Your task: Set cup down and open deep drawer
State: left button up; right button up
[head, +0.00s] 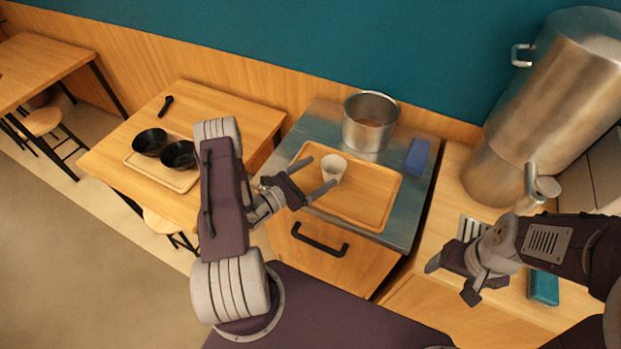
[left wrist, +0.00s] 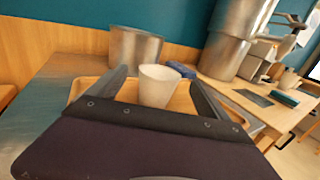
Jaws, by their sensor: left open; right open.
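A white cup (head: 333,167) stands upright on a wooden tray (head: 362,206) on the steel-topped cabinet. My left gripper (head: 322,175) is open, with its fingers on either side of the cup. The left wrist view shows the cup (left wrist: 158,85) between the spread fingers (left wrist: 160,82); I cannot tell if they touch it. The drawer (head: 325,262) below the steel top is shut, with a black bar handle (head: 320,240) on its front. My right gripper (head: 451,281) is open and empty over the right counter, away from the drawer handle.
A steel pot (head: 370,122) and a blue box (head: 417,157) stand behind the tray. A tall steel urn (head: 540,100) and a teal block (head: 544,287) are on the right counter. Two black bowls (head: 165,148) sit on a tray on the left table.

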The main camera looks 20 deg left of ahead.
pick_arm(q)
jog(key=shift+v, duration=1.4)
jog(key=s+d+r+m+g+h, duration=0.2)
jog(key=s+d+m+g+h, duration=0.1)
jog(key=s+d+m+g, duration=0.45)
jog(key=s+d+r+m+g+h, duration=0.2)
jog(key=s+d+r+m+g, duration=0.1)
jog(key=s+d+m+g, duration=0.4)
jog(key=s+a+f+m+g+y, duration=0.2)
jog(key=s+a+m+g+y, duration=0.3)
jog(key=m+y, duration=0.35)
jog(key=w+a+r+m+t+y, duration=0.2)
jog(key=w+a+m+t+y, duration=0.2)
jog(key=m, duration=0.3)
jog(key=shift+w+r+t+y, duration=0.35)
jog(key=shift+r+y, duration=0.05)
jog(key=shift+y, duration=0.05)
pick_arm(e)
jog(key=shift+f, duration=0.25)
